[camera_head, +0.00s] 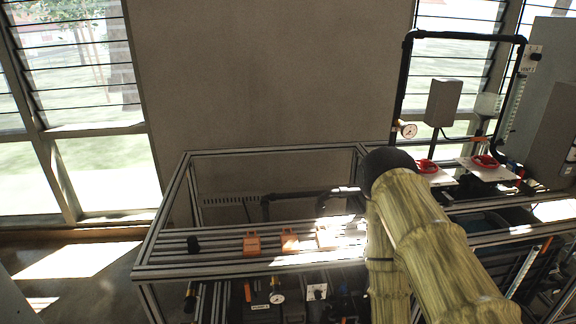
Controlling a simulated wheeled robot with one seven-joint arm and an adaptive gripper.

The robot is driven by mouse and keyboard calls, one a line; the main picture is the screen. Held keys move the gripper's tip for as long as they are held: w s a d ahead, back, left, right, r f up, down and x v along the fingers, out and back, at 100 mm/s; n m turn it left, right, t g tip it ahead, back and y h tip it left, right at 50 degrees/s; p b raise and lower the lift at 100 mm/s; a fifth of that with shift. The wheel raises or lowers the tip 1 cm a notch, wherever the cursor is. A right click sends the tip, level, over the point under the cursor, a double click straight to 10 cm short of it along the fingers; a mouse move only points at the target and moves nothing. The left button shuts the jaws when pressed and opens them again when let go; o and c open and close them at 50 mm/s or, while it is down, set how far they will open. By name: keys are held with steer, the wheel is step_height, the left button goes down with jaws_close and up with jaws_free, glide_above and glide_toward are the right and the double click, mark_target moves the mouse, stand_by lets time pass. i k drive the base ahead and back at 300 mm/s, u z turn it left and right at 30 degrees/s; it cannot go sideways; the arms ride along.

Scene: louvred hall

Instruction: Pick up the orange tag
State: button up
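Two small orange pieces sit side by side on the slotted metal rails of the frame: a left orange piece (252,243) and a right orange piece (290,241). Either could be the orange tag; I cannot tell which from this view. Both look upright, with nothing gripping them. My arm, in a yellowish sleeve with a black joint, rises at the right of them and folds back down. My gripper does not show in this view.
A metal-profile frame (163,272) carries the rails. A small black piece (193,244) stands left of the orange ones. Below are gauges and valves. Red handles (486,161), a pressure gauge (407,130) and black pipe (403,75) stand at right. Floor at left is clear.

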mark_target(326, 239)
steer(key=u, duration=2.45)
steer(key=i, duration=1.85)
steer(key=z, duration=3.75)
steer(key=i, duration=0.5)
steer(key=u, duration=0.1)
